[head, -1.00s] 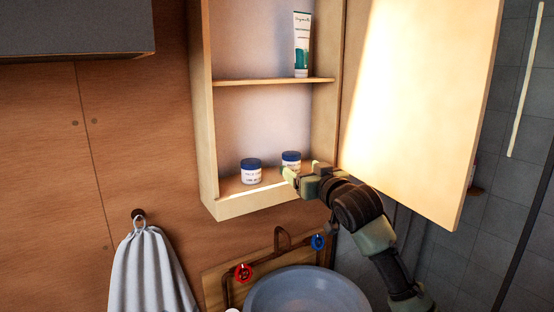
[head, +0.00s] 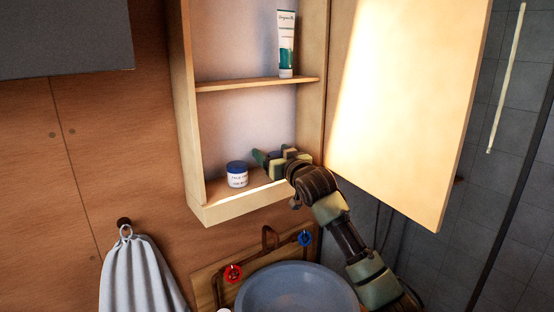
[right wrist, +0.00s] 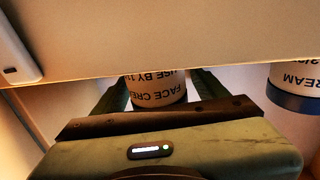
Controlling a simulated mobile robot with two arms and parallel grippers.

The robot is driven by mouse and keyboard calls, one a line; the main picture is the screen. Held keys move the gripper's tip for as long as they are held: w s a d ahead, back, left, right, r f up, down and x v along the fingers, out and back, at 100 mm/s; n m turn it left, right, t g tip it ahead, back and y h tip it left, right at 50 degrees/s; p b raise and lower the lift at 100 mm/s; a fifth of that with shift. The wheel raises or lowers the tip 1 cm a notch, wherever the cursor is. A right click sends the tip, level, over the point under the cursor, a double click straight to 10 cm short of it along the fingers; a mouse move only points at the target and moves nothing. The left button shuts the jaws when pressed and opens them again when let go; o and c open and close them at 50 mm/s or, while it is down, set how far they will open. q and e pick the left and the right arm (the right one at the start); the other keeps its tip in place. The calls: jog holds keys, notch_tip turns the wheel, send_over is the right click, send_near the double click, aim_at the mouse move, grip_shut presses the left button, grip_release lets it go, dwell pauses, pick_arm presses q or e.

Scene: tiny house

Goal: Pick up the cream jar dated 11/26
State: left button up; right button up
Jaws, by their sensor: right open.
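The cabinet's lower shelf (head: 247,199) holds two white cream jars with blue lids. The left jar (head: 237,175) stands upright and clear of my gripper. My right gripper (head: 275,158) reaches into the right side of the shelf and mostly hides the other jar in the head view. In the right wrist view, which is upside down, that jar (right wrist: 157,91) sits between the open fingers (right wrist: 160,92) and reads "FACE CREAM", "USE BY 11", with the rest cut off. The left jar shows there at the right edge (right wrist: 296,75), its date only partly visible. Contact with the fingers is unclear. My left gripper is out of view.
A tube (head: 286,43) stands on the upper shelf (head: 250,84). The open cabinet door (head: 400,120) is close to the right of my arm. Below are a basin (head: 296,290), red (head: 232,273) and blue (head: 305,238) tap knobs, and a hanging towel (head: 137,275).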

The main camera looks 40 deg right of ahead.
jog(key=shift+s, duration=0.1)
jog(key=c, duration=1.5)
